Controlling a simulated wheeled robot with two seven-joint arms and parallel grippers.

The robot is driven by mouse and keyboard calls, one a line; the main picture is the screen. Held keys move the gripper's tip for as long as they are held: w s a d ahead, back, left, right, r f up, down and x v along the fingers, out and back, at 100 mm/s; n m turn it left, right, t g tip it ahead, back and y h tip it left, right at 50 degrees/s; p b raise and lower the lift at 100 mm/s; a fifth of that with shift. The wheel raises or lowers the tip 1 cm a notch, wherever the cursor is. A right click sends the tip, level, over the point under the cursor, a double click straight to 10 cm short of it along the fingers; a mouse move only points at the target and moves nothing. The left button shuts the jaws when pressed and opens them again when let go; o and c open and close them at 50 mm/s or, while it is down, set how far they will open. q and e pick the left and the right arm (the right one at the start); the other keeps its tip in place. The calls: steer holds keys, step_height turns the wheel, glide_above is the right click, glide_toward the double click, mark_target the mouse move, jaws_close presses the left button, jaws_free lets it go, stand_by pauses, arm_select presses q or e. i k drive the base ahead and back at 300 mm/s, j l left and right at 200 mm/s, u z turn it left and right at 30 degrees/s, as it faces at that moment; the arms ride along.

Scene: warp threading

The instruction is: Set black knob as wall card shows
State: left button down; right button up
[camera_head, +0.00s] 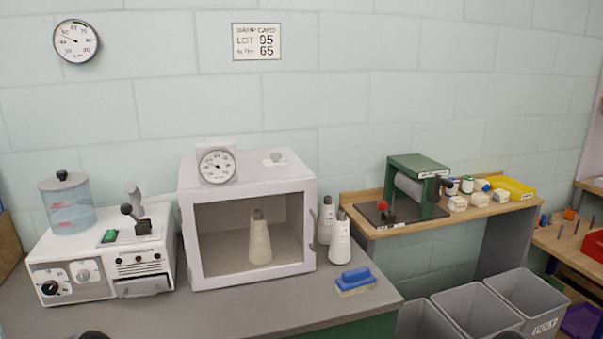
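The black knob (49,287) is on the front left panel of the white machine (103,252), which stands on the bench at the left. Its dial has a pale round plate, and the pointer direction is too small to read. A lighter knob (84,275) sits just right of it. The wall card (256,42) hangs high on the wall; its heading looks like DAMP CARD, with LOT 95 and a second line ending in 65. Neither gripper shows; only small dark rounded shapes appear at the bottom edge, which I cannot identify.
A clear water tank (68,204) stands on the machine's left. A white cabinet (188,239) with a gauge (217,166) on top holds a cone (260,240). Two cones (340,243) and a blue brush (356,281) are at its right. Grey bins (467,317) stand right of the bench.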

mark_target(50, 288)
steer(key=u, duration=1.35)
